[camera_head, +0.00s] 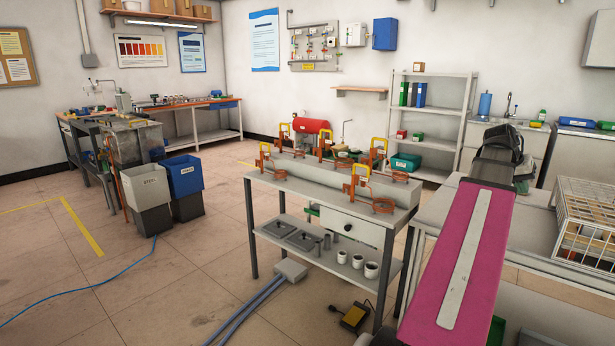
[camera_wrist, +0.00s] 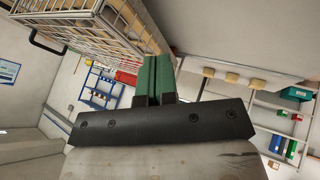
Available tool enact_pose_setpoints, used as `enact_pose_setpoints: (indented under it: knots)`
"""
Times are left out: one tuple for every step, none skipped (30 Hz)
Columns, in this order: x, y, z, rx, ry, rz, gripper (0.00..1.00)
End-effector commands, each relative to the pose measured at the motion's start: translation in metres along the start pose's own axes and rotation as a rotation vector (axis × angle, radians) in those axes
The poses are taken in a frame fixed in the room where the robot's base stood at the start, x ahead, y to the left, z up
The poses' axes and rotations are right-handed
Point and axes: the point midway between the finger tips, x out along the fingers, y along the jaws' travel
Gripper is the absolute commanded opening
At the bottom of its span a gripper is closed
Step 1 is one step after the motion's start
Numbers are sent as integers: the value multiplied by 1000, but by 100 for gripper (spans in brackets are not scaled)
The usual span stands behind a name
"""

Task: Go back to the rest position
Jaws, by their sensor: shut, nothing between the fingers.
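My gripper (camera_wrist: 153,80) shows in the wrist view as two green fingers pressed together, shut with nothing between them. In the head view my magenta arm reaches from the bottom edge up and away over the right-hand counter (camera_head: 447,207). Its dark far end is beside that counter's back, and the fingers cannot be made out there. In the wrist view a wire basket (camera_wrist: 95,28) shows beyond the fingers at the upper left; whether it touches them I cannot tell, though a gap seems to show.
In the head view a grey bench (camera_head: 315,192) with orange coils and yellow clamps stands left of my arm. A wire basket (camera_head: 590,222) sits on the counter at the right. A foot pedal (camera_head: 353,317) and cables lie on the floor. Open floor (camera_head: 170,285) spreads at the left.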

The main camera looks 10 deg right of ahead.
Motion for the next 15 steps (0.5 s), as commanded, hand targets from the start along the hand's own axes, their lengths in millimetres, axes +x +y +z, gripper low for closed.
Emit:
enact_pose_setpoints:
  knots:
    - [0, -3, 1, -4, 0, -3, 0]
    - [1, -8, 2, -10, 0, -8, 0]
    - [2, -13, 3, -16, 0, -14, 0]
    - [2, -17, 4, -21, 0, -18, 0]
    - [3, -21, 5, -26, -1, -22, 0]
    - [4, -26, 7, -33, -1, -28, 0]
    - [4, -30, 8, -38, -1, -32, 0]
    - [5, -34, 9, -43, -1, -36, 0]
    - [5, -41, 11, -52, -2, -43, 0]
    - [6, -46, 12, -58, -2, -48, 0]
    - [6, -51, 14, -65, -2, -53, 0]
    - [7, -59, 16, -75, -3, -62, 0]
    - [8, -66, 19, -83, -4, -69, 0]
    - [8, -72, 21, -91, -4, -76, 0]
    - [9, -82, 24, -104, -5, -86, 0]
